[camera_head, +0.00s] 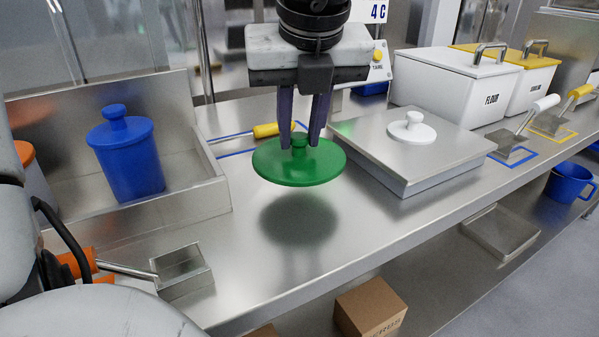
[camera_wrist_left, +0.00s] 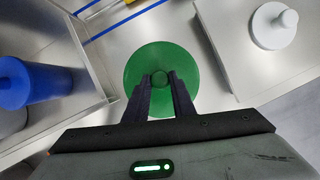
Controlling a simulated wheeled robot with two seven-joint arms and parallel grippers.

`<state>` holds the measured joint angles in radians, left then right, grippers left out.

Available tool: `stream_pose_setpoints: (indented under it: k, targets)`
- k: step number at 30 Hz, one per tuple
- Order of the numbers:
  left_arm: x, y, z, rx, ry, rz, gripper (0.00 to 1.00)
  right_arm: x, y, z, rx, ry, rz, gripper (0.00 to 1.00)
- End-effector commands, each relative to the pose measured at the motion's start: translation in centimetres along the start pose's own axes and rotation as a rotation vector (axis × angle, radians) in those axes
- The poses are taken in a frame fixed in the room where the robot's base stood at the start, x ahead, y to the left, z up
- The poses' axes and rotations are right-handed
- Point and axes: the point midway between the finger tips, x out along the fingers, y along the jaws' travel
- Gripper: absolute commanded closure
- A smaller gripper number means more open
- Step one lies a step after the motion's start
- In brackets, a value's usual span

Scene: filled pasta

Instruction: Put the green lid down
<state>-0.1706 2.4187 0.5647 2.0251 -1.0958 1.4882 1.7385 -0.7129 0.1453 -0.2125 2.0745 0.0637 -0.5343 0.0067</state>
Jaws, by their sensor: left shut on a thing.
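The green lid (camera_head: 298,168) is a round disc with a small knob on top. My left gripper (camera_head: 300,140) is shut on the knob and points down. The lid hangs roughly level above the steel counter (camera_head: 270,270), apart from it, with a dark shadow or reflection below. In the left wrist view the lid (camera_wrist_left: 150,60) lies beyond the fingertips (camera_wrist_left: 160,78), with its knob between them. My right gripper is not in view.
Left is a steel tray (camera_head: 215,195) with a lidded blue canister (camera_head: 128,160). A yellow-handled tool (camera_head: 270,130) lies behind the green lid. A metal scoop (camera_head: 182,270) is at front left. The counter in front is clear.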

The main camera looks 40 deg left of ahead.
Motion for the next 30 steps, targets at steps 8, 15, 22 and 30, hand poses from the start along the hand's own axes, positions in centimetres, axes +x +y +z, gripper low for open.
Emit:
stream_pose_setpoints:
  k: [8, 15, 22, 30]
  targets:
    - [2.6, 0.0, -1.1, 0.002, 0.001, -0.001, 0.98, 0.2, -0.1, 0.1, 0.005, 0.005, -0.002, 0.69]
    - [5.3, 0.1, -2.2, 0.002, 0.001, -0.001, 0.98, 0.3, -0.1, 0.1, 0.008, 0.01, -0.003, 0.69]
    - [5.3, 0.0, -2.2, 0.001, -0.001, -0.003, 0.98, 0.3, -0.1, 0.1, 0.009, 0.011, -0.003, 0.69]
    - [5.5, 0.0, -2.3, 0.001, 0.0, -0.003, 0.58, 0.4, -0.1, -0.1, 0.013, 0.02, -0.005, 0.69]
